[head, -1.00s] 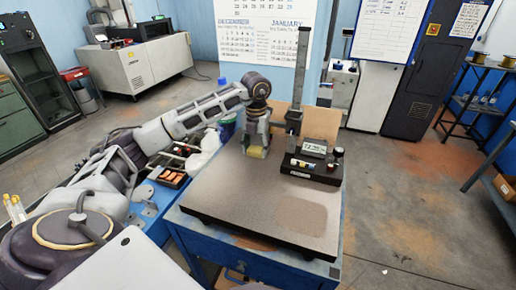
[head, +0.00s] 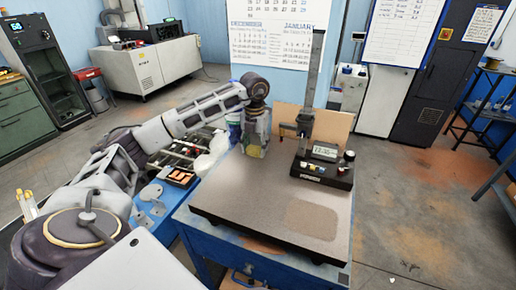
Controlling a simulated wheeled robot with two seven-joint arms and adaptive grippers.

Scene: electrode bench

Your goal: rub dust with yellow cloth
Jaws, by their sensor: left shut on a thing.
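My left gripper (head: 256,140) is at the back left of the speckled granite plate (head: 235,205), pointing down. It is shut on a yellow cloth (head: 254,151), which shows as a small bit below the fingers. I cannot tell whether the cloth touches the plate. A brownish dust patch (head: 312,218) lies on the plate's front right part, well apart from the cloth. My right gripper is not in view.
A gauge stand (head: 313,85) with a dark base and display (head: 324,153) stands on the plate's back right, right of my gripper. A parts tray (head: 182,178) and white crumpled material (head: 213,152) lie left of the plate. The plate's middle is clear.

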